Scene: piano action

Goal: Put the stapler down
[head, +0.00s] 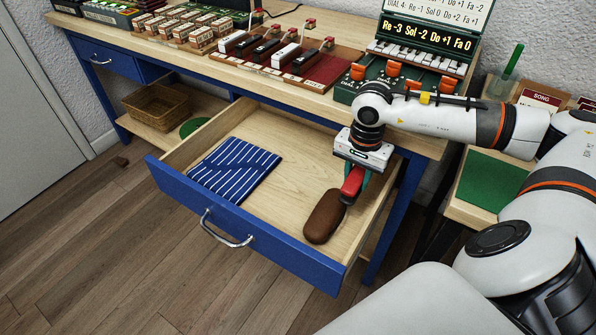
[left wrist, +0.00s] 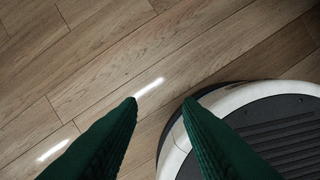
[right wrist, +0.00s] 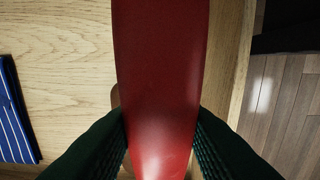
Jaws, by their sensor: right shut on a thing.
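The red stapler (head: 352,183) is in my right gripper (head: 358,176), inside the open blue drawer (head: 262,250) at its right side. In the right wrist view the stapler (right wrist: 160,75) runs up between the two dark green fingers, which press on its sides. A brown oblong object (head: 325,217) lies on the drawer floor, just in front of the stapler and partly covered by it. Whether the stapler touches the drawer floor or the brown object, I cannot tell. My left gripper (left wrist: 162,101) is open and empty above the wooden floor, seen only in the left wrist view.
A striped blue cloth (head: 235,168) lies in the drawer's left half, with bare wood between it and the stapler. The workbench (head: 330,102) above holds key blocks and a green lettered device (head: 430,55). A wicker basket (head: 155,104) sits on the lower shelf.

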